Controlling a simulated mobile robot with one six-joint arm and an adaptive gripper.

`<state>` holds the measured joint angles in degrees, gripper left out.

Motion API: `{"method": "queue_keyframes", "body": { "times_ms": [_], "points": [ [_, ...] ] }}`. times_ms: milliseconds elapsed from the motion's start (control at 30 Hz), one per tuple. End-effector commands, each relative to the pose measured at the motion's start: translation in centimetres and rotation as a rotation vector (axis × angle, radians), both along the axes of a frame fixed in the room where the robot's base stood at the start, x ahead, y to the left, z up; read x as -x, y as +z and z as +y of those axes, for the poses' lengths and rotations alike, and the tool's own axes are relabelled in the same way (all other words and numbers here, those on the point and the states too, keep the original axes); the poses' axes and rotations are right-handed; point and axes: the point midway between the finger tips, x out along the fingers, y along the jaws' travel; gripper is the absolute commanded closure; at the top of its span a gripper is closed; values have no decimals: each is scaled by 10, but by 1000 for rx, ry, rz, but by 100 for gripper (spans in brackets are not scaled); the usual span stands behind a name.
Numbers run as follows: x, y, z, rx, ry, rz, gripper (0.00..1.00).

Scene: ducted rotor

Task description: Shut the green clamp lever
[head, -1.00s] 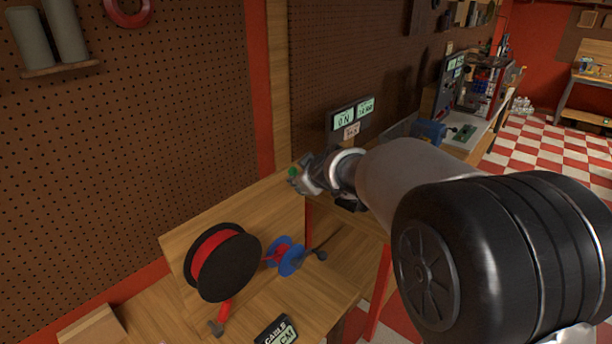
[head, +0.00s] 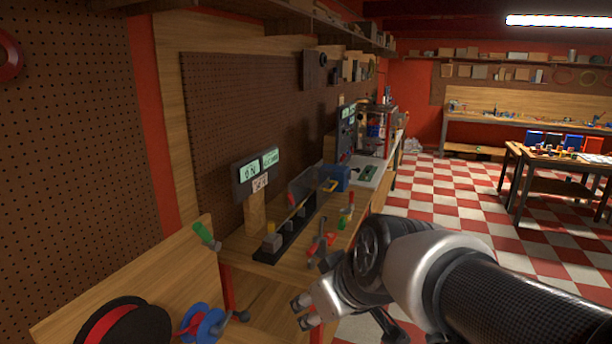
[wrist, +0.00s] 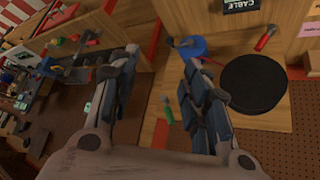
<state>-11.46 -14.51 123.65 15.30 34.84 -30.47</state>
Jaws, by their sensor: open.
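Two green handles show, and I cannot tell for sure which is the clamp lever. One green handle (head: 203,231) stands tilted at the corner of the near wooden bench; in the wrist view it (wrist: 167,115) shows between my fingers, well beyond them. My gripper (head: 303,312) is open and empty, in front of the far bench and right of the near handle, touching neither.
A black reel with red winding (head: 123,326) and a blue spool (head: 203,325) sit on the near bench. A black rail fixture (head: 287,239) and a display (head: 256,170) stand on the farther bench. The checkered floor (head: 450,190) is open to the right.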

Motion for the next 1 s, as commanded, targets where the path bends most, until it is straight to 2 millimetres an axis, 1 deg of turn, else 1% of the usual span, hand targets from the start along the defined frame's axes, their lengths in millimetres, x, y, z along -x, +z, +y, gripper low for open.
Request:
{"method": "queue_keyframes", "body": {
  "times_ms": [33, 67, 100, 167, 200, 300, 400, 500, 567, 1000],
  "points": [
    [29, -15, -23, -3, -69, 34, 57],
    [46, -23, -35, -4, -112, 60, 57],
    [67, -34, -49, -6, -170, 92, 57],
    [98, -51, -69, -6, -256, 137, 57],
    [117, -62, -80, -5, -310, 165, 57],
    [154, -85, -102, -3, -426, 214, 57],
    [178, -100, -114, 0, -504, 244, 57],
    [189, -107, -120, 2, -542, 259, 57],
    [191, -108, -121, 2, -550, 263, 57],
    [190, -107, -120, 1, -547, 262, 57]
  ]
}}
